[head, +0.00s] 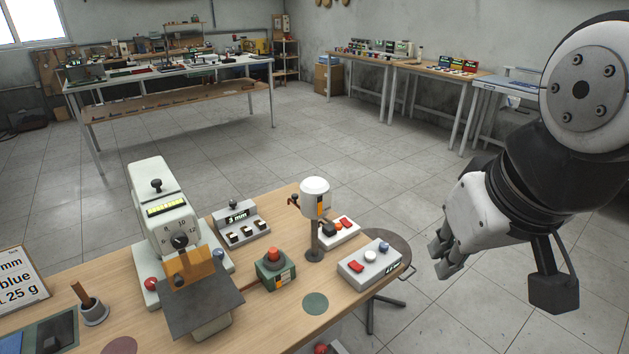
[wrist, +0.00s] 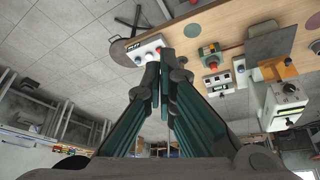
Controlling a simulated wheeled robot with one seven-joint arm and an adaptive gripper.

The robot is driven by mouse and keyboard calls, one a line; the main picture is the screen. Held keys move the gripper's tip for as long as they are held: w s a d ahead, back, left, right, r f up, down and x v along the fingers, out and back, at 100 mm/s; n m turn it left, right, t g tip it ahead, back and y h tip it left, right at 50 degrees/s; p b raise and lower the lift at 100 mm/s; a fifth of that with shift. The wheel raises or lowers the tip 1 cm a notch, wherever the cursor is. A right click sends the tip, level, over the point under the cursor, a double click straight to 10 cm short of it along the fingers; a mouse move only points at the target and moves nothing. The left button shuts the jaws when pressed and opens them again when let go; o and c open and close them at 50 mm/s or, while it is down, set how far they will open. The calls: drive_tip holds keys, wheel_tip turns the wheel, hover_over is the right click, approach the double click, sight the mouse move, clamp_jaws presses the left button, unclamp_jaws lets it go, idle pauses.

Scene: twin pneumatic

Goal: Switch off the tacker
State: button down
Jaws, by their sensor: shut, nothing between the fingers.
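No label that I can read says tacker. A pale machine (head: 160,208) with a numbered dial and a dark slanted plate stands on the wooden bench; it also shows in the wrist view (wrist: 288,103). A white-topped device on a post (head: 315,199) stands to its right.
Floor to the right is open.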

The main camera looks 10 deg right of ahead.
drive_tip(key=w+n+g, duration=0.1)
drive_tip(key=w+n, duration=0.1)
drive_tip(key=w, duration=0.8)
drive_tip(key=n+g+y+p, duration=0.1)
drive_tip(key=n+g, duration=0.1)
drive_tip(key=n, duration=0.2)
hover_over(357, 265)
wheel_tip(357, 265, down, 21)
drive_tip(key=shift+s+d+r, duration=0.15)
drive_tip(key=shift+s+r, duration=0.05)
drive_tip(key=shift+s, duration=0.05)
drive_tip(key=f, duration=0.3)
drive_tip(key=f+p, duration=0.1)
drive_tip(key=f, duration=0.2)
drive_tip(key=w+f, duration=0.1)
drive_tip(key=f, duration=0.3)
drive_tip(key=shift+a+f, duration=0.1)
drive_tip(key=shift+a, duration=0.25)
drive_tip(key=shift+s+d+f+p, duration=0.15)
drive_tip(key=shift+s+f+p, duration=0.1)
drive_tip(key=shift+f, duration=0.3)
drive_tip(key=shift+s+d+f+p, duration=0.15)
drive_tip(key=shift+f+p, duration=0.1)
drive_tip(key=shift+f, duration=0.25)
drive_tip(key=shift+s+f, duration=0.1)
drive_tip(key=shift+f, duration=0.6)
